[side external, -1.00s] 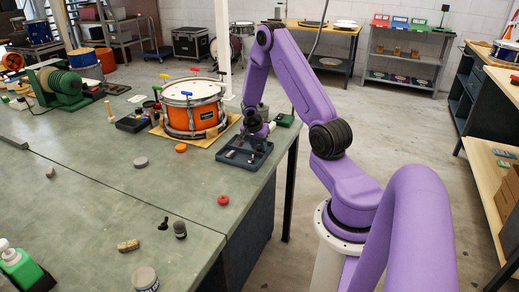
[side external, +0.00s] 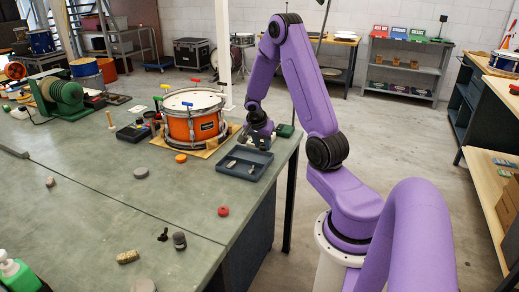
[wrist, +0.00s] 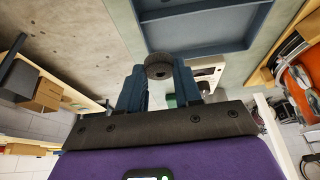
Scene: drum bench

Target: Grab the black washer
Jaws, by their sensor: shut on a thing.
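The black washer (wrist: 159,66) is a dark ring between the fingertips in the wrist view. My gripper (wrist: 160,75) is shut on it, with a dark blue finger on each side. In the side external view my gripper (side external: 259,140) is just above the far edge of the dark tray (side external: 243,174), and the washer is too small to make out there. The tray also shows at the top of the wrist view (wrist: 205,48), apart from the washer.
A few small light parts (side external: 251,169) lie in the tray. An orange snare drum (side external: 180,128) stands close on the left. A red round piece (side external: 223,211) and an orange one (side external: 181,158) lie on the green bench top (side external: 110,190), which has wide clear areas.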

